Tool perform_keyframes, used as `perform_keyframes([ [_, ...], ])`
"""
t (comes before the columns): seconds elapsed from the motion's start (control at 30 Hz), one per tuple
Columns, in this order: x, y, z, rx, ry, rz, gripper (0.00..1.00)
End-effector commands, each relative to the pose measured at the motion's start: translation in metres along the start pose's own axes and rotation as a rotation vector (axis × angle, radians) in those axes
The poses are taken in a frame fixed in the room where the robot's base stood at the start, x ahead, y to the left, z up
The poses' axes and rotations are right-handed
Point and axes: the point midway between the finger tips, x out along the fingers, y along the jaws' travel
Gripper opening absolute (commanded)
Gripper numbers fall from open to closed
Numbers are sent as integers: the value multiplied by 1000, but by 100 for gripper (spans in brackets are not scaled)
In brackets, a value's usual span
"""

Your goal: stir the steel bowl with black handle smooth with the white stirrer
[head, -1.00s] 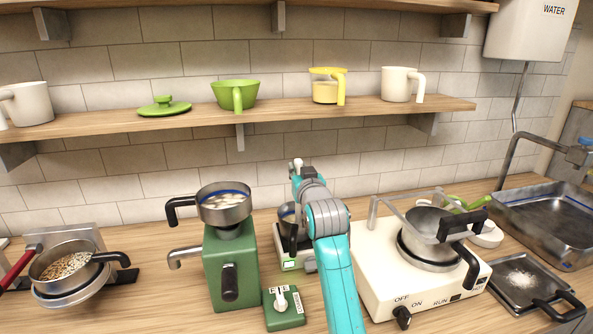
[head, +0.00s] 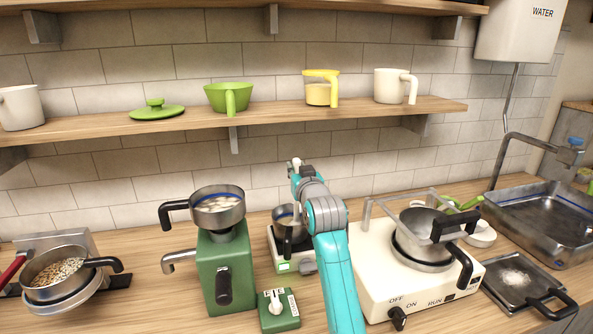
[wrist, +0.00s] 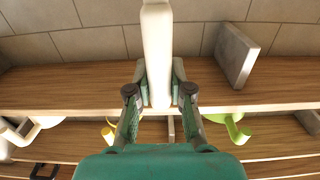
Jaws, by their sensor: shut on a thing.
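Several steel vessels with black handles are in the head view, and I cannot tell which one the task names. One steel bowl (head: 218,213) with pale pieces in it sits on the green grinder. A smaller one (head: 287,213) stands on a small scale just left of my arm. Another (head: 58,287) holds grains at the far left. A pot (head: 424,245) sits on the white hotplate. My gripper (wrist: 159,95) is shut on the white stirrer (wrist: 157,50) in the wrist view. In the head view my arm mostly hides the gripper; a small white tip shows at its top.
The wooden shelf (head: 270,112) above carries a green bowl (head: 229,97), a green lid (head: 156,110), a yellow-topped cup (head: 320,93) and white mugs. A small green switch box (head: 278,310) stands in front of the scale. A sink (head: 540,220) is at the right.

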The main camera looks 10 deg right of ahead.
Motion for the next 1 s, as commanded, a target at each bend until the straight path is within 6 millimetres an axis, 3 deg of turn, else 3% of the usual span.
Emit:
perform_keyframes([
  [0.23, 11, -6, 0, 1, 0, -1, 0],
  [1.0, 15, -19, 0, 0, 0, -1, 0],
])
